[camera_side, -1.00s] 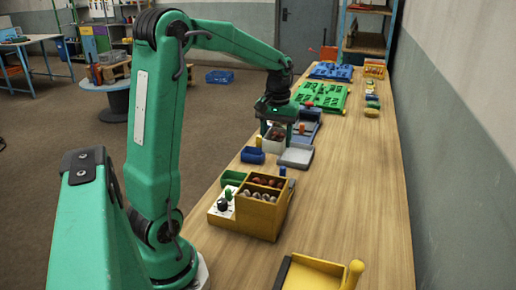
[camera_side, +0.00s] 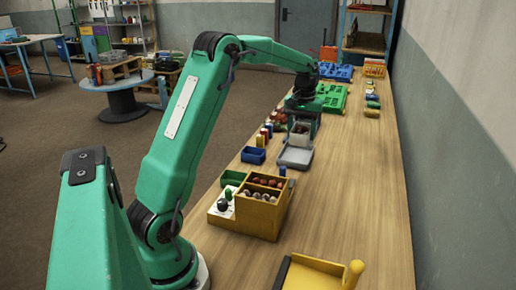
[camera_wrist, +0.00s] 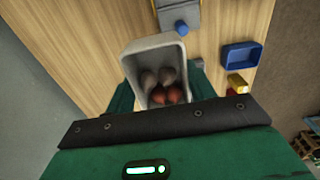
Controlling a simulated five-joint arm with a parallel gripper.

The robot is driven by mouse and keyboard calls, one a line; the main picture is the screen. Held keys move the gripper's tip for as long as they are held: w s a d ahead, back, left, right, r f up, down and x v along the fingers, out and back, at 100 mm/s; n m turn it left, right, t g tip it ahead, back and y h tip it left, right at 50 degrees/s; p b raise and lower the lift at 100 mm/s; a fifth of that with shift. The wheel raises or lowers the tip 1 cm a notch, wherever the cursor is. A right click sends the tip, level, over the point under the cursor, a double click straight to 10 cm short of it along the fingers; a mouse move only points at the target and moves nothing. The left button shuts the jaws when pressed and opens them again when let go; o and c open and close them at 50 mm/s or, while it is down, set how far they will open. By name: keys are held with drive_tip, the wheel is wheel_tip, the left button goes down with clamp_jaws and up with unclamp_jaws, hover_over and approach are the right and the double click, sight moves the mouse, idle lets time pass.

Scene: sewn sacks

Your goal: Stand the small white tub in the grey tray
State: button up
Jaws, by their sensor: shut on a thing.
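The small white tub (camera_wrist: 150,50) is between my gripper's jaws, with several brown and reddish round things inside. It also shows in the side view (camera_side: 301,128), partly covered by the jaws. My gripper (camera_side: 303,122) is shut on it. The grey tray (camera_side: 295,157) lies on the bench, on the near side of the tub in the side view. The tub appears behind the tray rather than over its middle. I cannot tell the gap between the tub's base and the surface below.
A small blue bin (camera_side: 253,155) stands left of the tray. A yellow divided box (camera_side: 257,215) with round things is nearer. Small coloured pieces (camera_side: 267,134) stand left of my gripper, and a green board (camera_side: 331,97) lies beyond.

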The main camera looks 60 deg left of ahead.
drive_tip(key=w+a+f, duration=0.2)
drive_tip(key=w+f, duration=0.3)
drive_tip(key=w, duration=0.3)
drive_tip(key=shift+w+a+f, duration=0.2)
drive_tip(key=shift+w, duration=0.15)
drive_tip(key=shift+a, duration=0.1)
hover_over(296, 157)
wheel_tip(296, 157, down, 7)
drive_tip(key=shift+s, duration=0.1)
drive_tip(key=shift+f, duration=2)
drive_tip(key=shift+f, duration=0.15)
drive_tip(key=o, duration=1)
